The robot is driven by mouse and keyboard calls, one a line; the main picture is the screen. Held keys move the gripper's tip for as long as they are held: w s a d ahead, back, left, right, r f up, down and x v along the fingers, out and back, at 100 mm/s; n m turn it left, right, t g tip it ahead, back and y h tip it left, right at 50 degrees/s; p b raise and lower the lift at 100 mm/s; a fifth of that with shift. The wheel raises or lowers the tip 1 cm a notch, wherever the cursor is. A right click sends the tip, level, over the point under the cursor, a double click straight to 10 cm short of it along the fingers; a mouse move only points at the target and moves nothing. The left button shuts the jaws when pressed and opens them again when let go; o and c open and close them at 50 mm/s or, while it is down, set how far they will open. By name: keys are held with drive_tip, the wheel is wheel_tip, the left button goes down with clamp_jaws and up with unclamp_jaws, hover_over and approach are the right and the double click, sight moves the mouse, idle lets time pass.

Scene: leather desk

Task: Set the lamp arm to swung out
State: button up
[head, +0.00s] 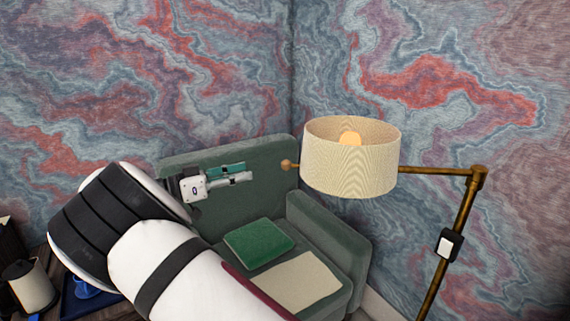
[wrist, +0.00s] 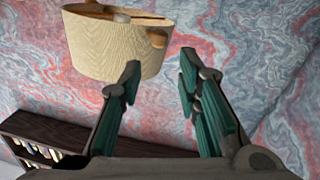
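The floor lamp has a brass post (head: 462,212) at the right of the head view and a horizontal brass lamp arm (head: 432,171) reaching left from its top. A cream drum shade (head: 350,165) with a lit bulb hangs on the arm. A small round wooden knob (head: 287,165) sticks out left of the shade. My gripper (head: 248,173) is left of the knob, apart from it, pointing right. In the wrist view my gripper (wrist: 160,58) is open and empty, with the shade (wrist: 110,45) and a knob (wrist: 158,37) beyond the fingertips.
A green armchair (head: 340,232) with a green cushion (head: 258,243) and a cream cloth (head: 292,284) stands below the lamp. A switch box (head: 448,245) is on the post. A kettle (head: 30,286) and a blue tray (head: 78,309) are at lower left. A dark bookshelf (wrist: 50,130) shows in the wrist view.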

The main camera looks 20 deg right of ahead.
sight(286, 165)
drive_tip(key=p+x, duration=0.2)
drive_tip(key=x, duration=1.1)
drive_tip(key=shift+s+d+p, duration=0.1)
drive_tip(key=shift+p, duration=0.2)
clamp_jaws()
